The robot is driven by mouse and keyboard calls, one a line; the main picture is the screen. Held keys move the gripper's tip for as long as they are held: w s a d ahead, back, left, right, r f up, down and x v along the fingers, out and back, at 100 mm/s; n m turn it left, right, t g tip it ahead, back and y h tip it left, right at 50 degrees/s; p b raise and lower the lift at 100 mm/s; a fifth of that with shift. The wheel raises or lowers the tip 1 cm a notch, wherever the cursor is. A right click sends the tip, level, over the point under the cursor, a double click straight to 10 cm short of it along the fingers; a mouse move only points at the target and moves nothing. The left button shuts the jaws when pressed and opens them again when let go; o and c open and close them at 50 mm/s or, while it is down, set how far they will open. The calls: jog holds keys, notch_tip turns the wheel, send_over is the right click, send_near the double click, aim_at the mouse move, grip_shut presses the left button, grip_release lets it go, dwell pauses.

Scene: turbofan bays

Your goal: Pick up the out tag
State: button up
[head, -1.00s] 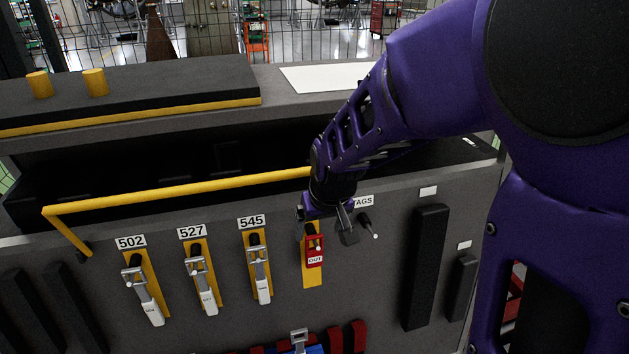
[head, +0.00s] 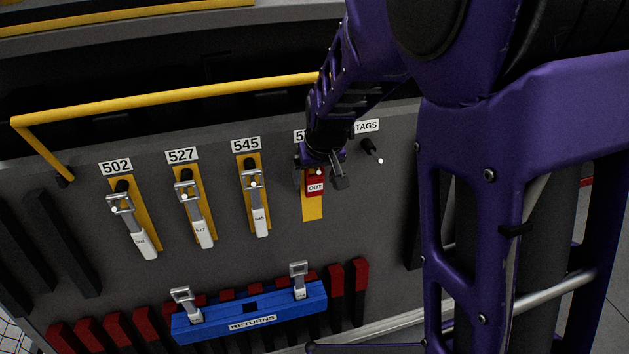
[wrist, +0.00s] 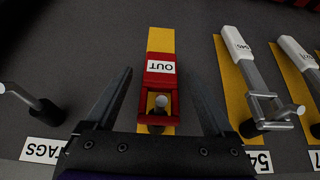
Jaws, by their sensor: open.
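The out tag (head: 315,187) is red with a white "OUT" label and hangs on a peg over a yellow strip (head: 313,209) on the grey panel. In the wrist view the out tag (wrist: 159,82) lies between the two spread fingers, with the peg's pale tip showing through its opening. My gripper (wrist: 158,100) is open, with a finger on either side of the tag and a gap to each. In the head view my gripper (head: 322,170) is in front of the tag's upper part and hides it.
Tools hang on yellow strips under labels 502 (head: 116,167), 527 (head: 182,155) and 545 (head: 246,145), left of the tag. An empty peg (head: 371,150) sticks out at right under the TAGS label. A blue RETURNS holder (head: 251,314) is below. A yellow rail (head: 180,98) runs above.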

jog(key=shift+b+x, duration=0.35)
jog(key=shift+x, duration=0.6)
jog(key=shift+r, duration=0.1)
grip_shut()
jog(key=shift+r, duration=0.1)
